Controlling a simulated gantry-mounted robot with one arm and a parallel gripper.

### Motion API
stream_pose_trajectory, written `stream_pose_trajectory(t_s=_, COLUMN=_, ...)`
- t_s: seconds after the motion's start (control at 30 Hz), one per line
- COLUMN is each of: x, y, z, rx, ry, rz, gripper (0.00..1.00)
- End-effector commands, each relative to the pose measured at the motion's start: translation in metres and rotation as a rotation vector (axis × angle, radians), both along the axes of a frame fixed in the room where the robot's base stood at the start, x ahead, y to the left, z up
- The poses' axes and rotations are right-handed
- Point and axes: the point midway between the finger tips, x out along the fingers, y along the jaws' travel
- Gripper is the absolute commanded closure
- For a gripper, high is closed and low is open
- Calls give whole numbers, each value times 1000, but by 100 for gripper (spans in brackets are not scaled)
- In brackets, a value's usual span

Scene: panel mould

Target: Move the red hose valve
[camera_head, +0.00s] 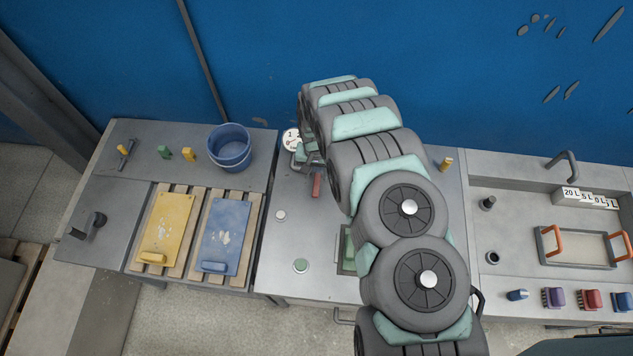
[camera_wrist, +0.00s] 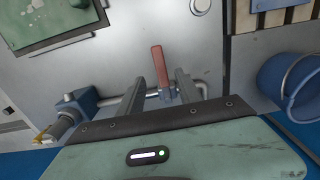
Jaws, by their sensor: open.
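The red hose valve has a red lever handle, seen beside my arm in the head view (camera_head: 316,186) and near the middle of the wrist view (camera_wrist: 161,65). It is mounted on a grey pipe (camera_wrist: 122,106) above the metal worktop. My gripper (camera_wrist: 162,78) is open and empty, with one finger on each side of the lever's lower part in the wrist view. I cannot tell how much height lies between the fingertips and the lever. In the head view my arm hides part of the pipe and most of my gripper.
A blue fitting (camera_wrist: 76,105) sits on the pipe left of the lever in the wrist view. A blue bucket (camera_head: 230,149) stands left of my arm. Yellow (camera_head: 172,222) and blue (camera_head: 226,222) panels lie on slats. A white gauge (camera_head: 291,138) is close to my gripper.

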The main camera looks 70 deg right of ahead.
Motion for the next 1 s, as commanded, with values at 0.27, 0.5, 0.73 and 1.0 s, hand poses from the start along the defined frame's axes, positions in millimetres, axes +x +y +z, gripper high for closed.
stream_pose_trajectory(t_s=0.27, x=2, y=0, z=-32, rx=-2, ry=-5, rz=0, gripper=58)
stream_pose_trajectory(t_s=0.5, x=1, y=0, z=-55, rx=-1, ry=-3, rz=-1, gripper=58)
stream_pose_trajectory(t_s=0.73, x=1, y=0, z=-68, rx=-1, ry=-2, rz=-1, gripper=58)
stream_pose_trajectory(t_s=1.0, x=1, y=0, z=-72, rx=-3, ry=-2, rz=-1, gripper=58)
